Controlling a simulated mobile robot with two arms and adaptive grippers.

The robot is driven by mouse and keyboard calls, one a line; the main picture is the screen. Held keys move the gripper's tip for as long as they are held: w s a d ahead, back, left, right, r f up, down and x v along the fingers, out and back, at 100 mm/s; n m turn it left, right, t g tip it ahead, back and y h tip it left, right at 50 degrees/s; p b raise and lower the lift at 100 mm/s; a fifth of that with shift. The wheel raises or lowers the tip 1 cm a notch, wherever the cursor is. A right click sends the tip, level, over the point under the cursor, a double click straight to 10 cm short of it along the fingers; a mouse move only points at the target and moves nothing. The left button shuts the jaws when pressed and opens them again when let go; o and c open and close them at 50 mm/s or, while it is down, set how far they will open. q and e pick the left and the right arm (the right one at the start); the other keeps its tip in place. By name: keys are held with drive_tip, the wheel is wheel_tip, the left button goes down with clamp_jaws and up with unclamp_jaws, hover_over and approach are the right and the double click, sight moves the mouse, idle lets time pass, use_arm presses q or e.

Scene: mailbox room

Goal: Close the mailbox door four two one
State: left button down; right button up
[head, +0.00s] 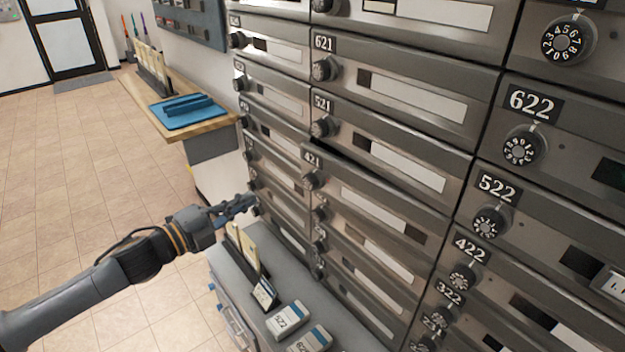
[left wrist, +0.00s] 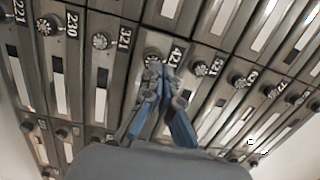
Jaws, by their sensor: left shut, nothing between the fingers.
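Mailbox door 421 (head: 380,198) is a long grey metal door with a white label strip and a dial knob at its left end. A dark gap shows along its upper edge, and it stands slightly proud of the doors around it, so it looks ajar. My left gripper (head: 252,203) is shut and empty, to the left of door 421 in the head view. In the left wrist view the shut fingertips (left wrist: 165,78) overlap the 421 number plate and dial (left wrist: 152,57) and hide much of that door. I cannot tell whether they touch it. My right gripper is not in view.
Door 521 (head: 400,150) above and door 422 (head: 470,262) to the right look flush. A grey ledge (head: 262,318) with boxes and a card holder juts out below. A wooden counter (head: 160,95) with a blue tray stands behind. The tiled floor at left is clear.

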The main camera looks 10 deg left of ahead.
sight(304, 169)
use_arm(q)
drive_tip(key=p+x, duration=0.3)
drive_tip(key=x, duration=1)
drive_tip(key=shift+d+r, duration=0.15)
drive_tip(key=shift+d, duration=0.15)
drive_tip(key=shift+w+d, duration=0.15)
drive_tip(key=shift+w, duration=0.1)
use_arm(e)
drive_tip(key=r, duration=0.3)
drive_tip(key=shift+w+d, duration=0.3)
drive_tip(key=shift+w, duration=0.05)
